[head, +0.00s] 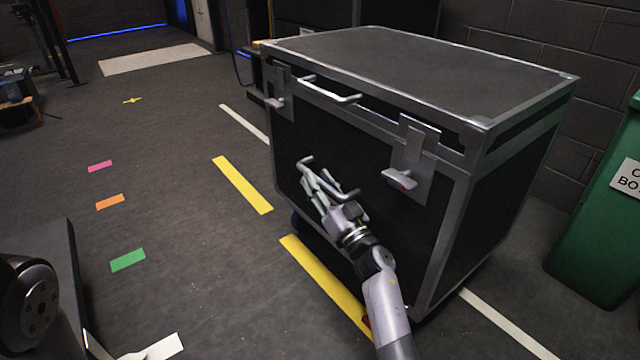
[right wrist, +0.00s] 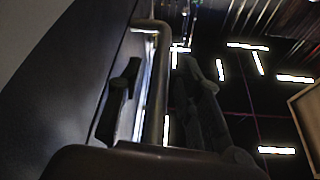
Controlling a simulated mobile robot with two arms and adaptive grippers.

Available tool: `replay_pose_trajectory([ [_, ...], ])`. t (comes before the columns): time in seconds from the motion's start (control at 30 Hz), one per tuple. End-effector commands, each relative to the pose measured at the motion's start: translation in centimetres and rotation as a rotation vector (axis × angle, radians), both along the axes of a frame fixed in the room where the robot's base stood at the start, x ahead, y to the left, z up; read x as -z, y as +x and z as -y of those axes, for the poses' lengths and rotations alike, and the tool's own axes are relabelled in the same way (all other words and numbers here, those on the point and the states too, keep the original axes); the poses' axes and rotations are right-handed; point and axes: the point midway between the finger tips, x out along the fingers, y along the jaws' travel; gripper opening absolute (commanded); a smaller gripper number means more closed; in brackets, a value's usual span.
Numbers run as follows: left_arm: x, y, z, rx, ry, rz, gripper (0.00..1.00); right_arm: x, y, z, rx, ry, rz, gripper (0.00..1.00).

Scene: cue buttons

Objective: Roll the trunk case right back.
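The trunk case (head: 400,85) is a large black case with silver metal edges, standing upright on the floor. It has an upper bar handle (head: 330,90) below its lid and latches on both sides of that. A lower bar handle (head: 304,162) is on its front face. My right gripper (head: 318,186) is at this lower handle. In the right wrist view the handle's bar (right wrist: 157,85) passes between the two fingers of my right gripper (right wrist: 160,92), which stand apart with gaps beside the bar. My left gripper is not in view.
Yellow tape strips (head: 242,184) and a white floor line (head: 505,322) run beside and under the case. Pink, orange and green markers (head: 128,260) lie at left. A green bin (head: 600,220) stands at right, near a block wall (head: 590,120). The floor at left is mostly clear.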

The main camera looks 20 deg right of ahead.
Motion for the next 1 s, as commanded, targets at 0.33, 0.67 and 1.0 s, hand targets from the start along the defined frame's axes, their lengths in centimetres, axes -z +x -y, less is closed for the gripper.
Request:
replay_pose_trajectory([
  [0.33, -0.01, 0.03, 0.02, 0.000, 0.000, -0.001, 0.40, 0.02, -0.04, 0.00, 0.000, 0.000, 0.000, 0.15],
  [0.67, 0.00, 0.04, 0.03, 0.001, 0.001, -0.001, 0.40, 0.04, -0.05, 0.01, 0.000, 0.000, 0.000, 0.00],
  [1.0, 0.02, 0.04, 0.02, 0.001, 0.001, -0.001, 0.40, 0.05, -0.05, 0.01, 0.000, 0.000, 0.000, 0.00],
])
